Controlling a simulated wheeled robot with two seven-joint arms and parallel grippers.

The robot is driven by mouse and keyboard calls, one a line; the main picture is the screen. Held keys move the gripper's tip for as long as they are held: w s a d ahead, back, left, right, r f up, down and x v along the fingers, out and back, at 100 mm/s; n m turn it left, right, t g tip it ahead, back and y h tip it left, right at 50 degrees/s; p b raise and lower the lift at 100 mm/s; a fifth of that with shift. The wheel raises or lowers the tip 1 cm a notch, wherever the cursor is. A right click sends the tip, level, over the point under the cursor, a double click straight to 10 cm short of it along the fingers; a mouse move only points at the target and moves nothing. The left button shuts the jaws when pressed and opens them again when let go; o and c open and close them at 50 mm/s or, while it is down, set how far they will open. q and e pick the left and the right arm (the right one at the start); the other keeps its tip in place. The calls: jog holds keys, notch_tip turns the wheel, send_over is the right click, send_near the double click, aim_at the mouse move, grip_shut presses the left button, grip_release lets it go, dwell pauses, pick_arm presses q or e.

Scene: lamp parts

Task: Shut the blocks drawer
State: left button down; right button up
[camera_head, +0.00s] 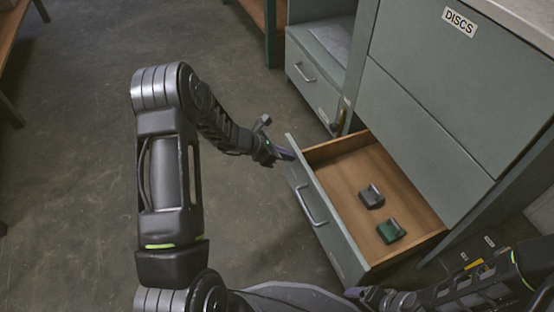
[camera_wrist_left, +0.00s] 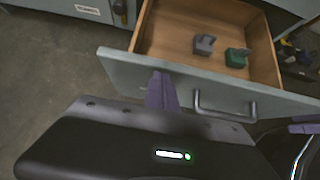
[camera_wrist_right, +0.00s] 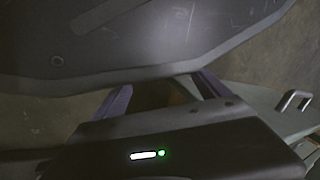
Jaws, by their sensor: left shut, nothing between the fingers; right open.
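The pulled-out drawer (camera_head: 336,244) has a grey-green front with a bar handle (camera_head: 311,206) and a wooden inside. A dark grey block (camera_head: 371,196) and a green block (camera_head: 391,231) lie in it. No label shows on its front. My left gripper (camera_head: 286,155) is shut and empty at the far end of the drawer front, by its top edge. In the left wrist view its fingers (camera_wrist_left: 161,91) overlap the front, left of the handle; I cannot tell whether they touch. My right gripper (camera_wrist_right: 163,92) is open and empty, with part of my body close beyond its fingers.
The cabinet's upper drawer, labelled DISCS (camera_head: 425,105), is shut. Another low unit with a handled drawer (camera_head: 312,78) stands beyond the open drawer. A bench (camera_head: 14,32) is at the far left. The concrete floor (camera_head: 75,150) on the left is clear.

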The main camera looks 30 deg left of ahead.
pick_arm(q)
jog(key=shift+w+d, duration=0.15)
jog(key=shift+w, duration=0.05)
dwell(0.3)
